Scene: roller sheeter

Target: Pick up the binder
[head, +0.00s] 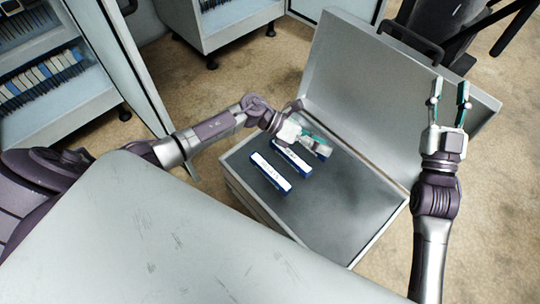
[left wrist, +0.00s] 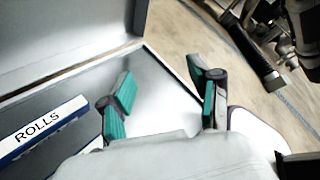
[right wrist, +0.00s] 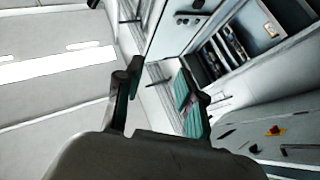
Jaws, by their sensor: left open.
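Blue binders with white spines lie in an open grey metal box (head: 335,225). The front binder (head: 270,172) and the middle binder (head: 291,158) are clear in the head view; a third binder (head: 322,150) is partly hidden by my left gripper. My left gripper (head: 316,141) is open over the box at this third binder; whether it touches it I cannot tell. In the left wrist view, a binder marked ROLLS (left wrist: 42,130) lies left of the open, empty-looking fingers (left wrist: 165,105). My right gripper (head: 449,103) is open and empty, raised near the box lid's right end.
The box's raised lid (head: 350,85) stands behind the binders. Shelves of binders (head: 40,75) stand at the upper left, with another cabinet (head: 235,25) at the back. A pale grey surface (head: 170,240) fills the front left. The box floor right of the binders is clear.

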